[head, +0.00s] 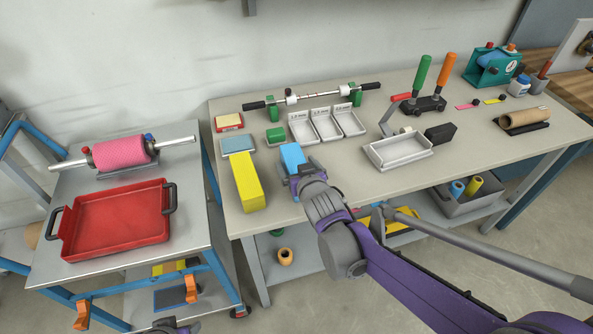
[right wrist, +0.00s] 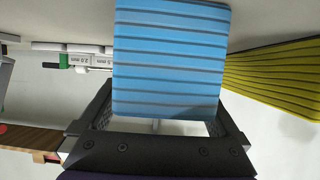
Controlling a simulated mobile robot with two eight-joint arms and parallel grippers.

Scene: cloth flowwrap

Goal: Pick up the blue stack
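The blue stack (head: 292,156) lies near the table's front edge, beside the yellow stack. In the right wrist view the blue stack (right wrist: 170,60) shows a ridged, layered face and fills the space between the fingers. My right gripper (head: 304,178) is at the stack's near end, with a finger on each side (right wrist: 165,112). The fingertips are partly hidden by the stack, so I cannot tell whether they press on it. Part of my left gripper (head: 172,326) shows at the bottom edge of the head view; its fingers are not clear.
The yellow stack (head: 250,190) stands just left, also in the right wrist view (right wrist: 280,78), with a grey-blue block (head: 237,144) behind it. A red tray (head: 115,222) sits on the left cart.

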